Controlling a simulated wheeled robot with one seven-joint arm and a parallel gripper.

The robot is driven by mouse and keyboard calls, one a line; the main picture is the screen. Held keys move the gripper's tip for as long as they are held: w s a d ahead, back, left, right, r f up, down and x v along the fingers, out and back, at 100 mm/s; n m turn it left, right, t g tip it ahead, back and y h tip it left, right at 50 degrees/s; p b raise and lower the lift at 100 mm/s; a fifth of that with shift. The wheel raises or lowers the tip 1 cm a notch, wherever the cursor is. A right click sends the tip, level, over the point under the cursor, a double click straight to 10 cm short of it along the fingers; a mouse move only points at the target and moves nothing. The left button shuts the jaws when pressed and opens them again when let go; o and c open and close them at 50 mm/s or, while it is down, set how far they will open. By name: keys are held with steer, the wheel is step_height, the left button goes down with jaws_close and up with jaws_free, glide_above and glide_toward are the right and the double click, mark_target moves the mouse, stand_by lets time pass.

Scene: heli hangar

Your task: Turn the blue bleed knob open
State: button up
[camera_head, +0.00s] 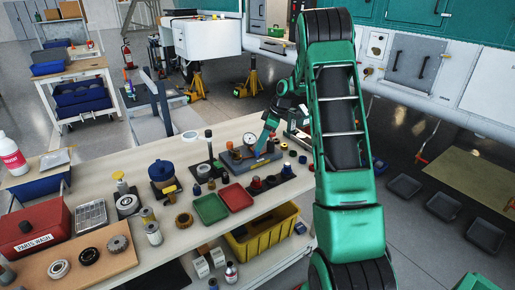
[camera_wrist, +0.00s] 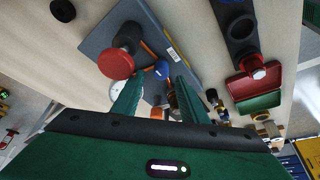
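The blue bleed knob (camera_wrist: 161,70) shows in the wrist view, small and round, on a grey-blue plate (camera_wrist: 105,38). It lies just ahead of my gripper (camera_wrist: 167,77), between the lines of the two green fingertips. The fingers stand apart with a gap between them; I cannot tell whether either touches the knob. A large red knob (camera_wrist: 116,64) stands on the plate left of the blue one. A white gauge dial (camera_head: 249,139) is partly hidden by the left finger in the wrist view.
The workbench (camera_head: 165,190) is crowded. A green tray (camera_head: 210,208) and a red tray (camera_head: 236,197) lie in front of the plate. A dark holder with a red-topped part (camera_head: 257,183) stands close by. A blue-lidded pot (camera_head: 162,172) is further left.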

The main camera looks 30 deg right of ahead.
steer(key=v, duration=0.7)
steer(key=shift+r, duration=0.4)
steer(key=shift+s, duration=0.1)
